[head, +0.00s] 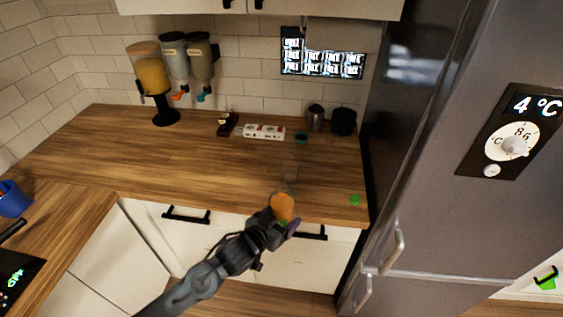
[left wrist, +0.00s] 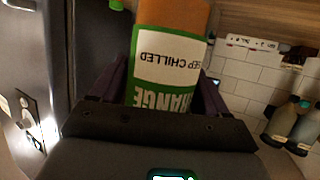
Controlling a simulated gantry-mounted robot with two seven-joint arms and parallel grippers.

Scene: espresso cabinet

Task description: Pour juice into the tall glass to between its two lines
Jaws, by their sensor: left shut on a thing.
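My left gripper (head: 282,221) is shut on an orange juice bottle (head: 282,206) at the front edge of the wooden counter. In the left wrist view the bottle (left wrist: 168,60) sits between the fingers (left wrist: 165,95); its green and white label reads upside down and its top runs out of the picture. Just beyond the bottle in the head view there is a faint clear shape, perhaps the tall glass (head: 285,186); its lines and any juice in it cannot be made out. My right gripper is not in view.
A green disc (head: 355,200) lies on the counter at right, near the fridge (head: 430,170). A dispenser with orange contents (head: 151,75) stands at back left. A white box (head: 264,132), a metal canister (head: 316,118) and a black container (head: 344,121) stand along the back. The counter's middle is clear.

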